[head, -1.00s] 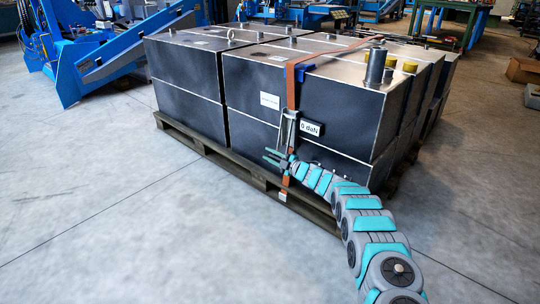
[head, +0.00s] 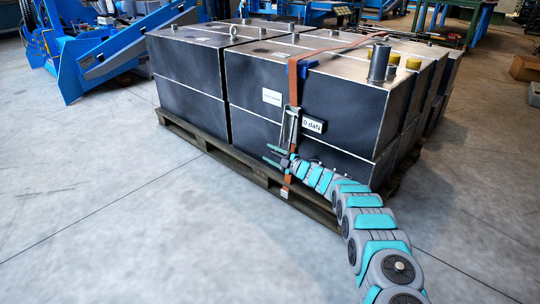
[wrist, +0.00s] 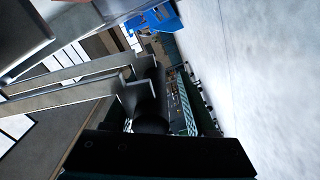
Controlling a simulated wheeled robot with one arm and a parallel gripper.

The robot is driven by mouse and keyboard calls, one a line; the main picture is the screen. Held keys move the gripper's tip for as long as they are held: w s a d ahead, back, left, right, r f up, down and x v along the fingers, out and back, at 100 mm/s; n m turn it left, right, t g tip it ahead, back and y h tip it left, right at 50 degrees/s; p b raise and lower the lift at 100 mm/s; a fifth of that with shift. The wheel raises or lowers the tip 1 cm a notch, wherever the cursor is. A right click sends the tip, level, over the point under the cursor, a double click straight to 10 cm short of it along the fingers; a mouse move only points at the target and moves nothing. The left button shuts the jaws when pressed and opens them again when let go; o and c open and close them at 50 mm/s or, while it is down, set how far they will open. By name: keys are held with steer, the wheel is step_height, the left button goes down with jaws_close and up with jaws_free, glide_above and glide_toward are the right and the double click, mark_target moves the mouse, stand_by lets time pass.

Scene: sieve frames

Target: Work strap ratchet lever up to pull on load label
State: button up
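An orange strap (head: 293,75) runs over the dark metal tanks and down their front to the pallet. The grey metal ratchet lever (head: 291,125) hangs on the strap at the tank front. The load label (head: 313,125) beside it reads 0 daN. My gripper (head: 274,154) is at the lower end of the lever, its two fingers apart. In the wrist view, the two bars of the lever (wrist: 75,93) meet a dark round grip (wrist: 150,100) close to my gripper (wrist: 160,150). Contact with the grip cannot be made out.
The tanks stand on a wooden pallet (head: 215,152) just behind my gripper. A small white label (head: 271,96) is left of the strap. Blue machinery (head: 120,50) stands at the back left. The concrete floor (head: 130,220) in front is clear.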

steer(key=shift+d+r, duration=0.1)
steer(key=shift+d, duration=0.1)
steer(key=v, duration=0.7)
steer(key=shift+s+d+p, duration=0.25)
steer(key=shift+p, duration=0.2)
steer(key=shift+c, duration=0.3)
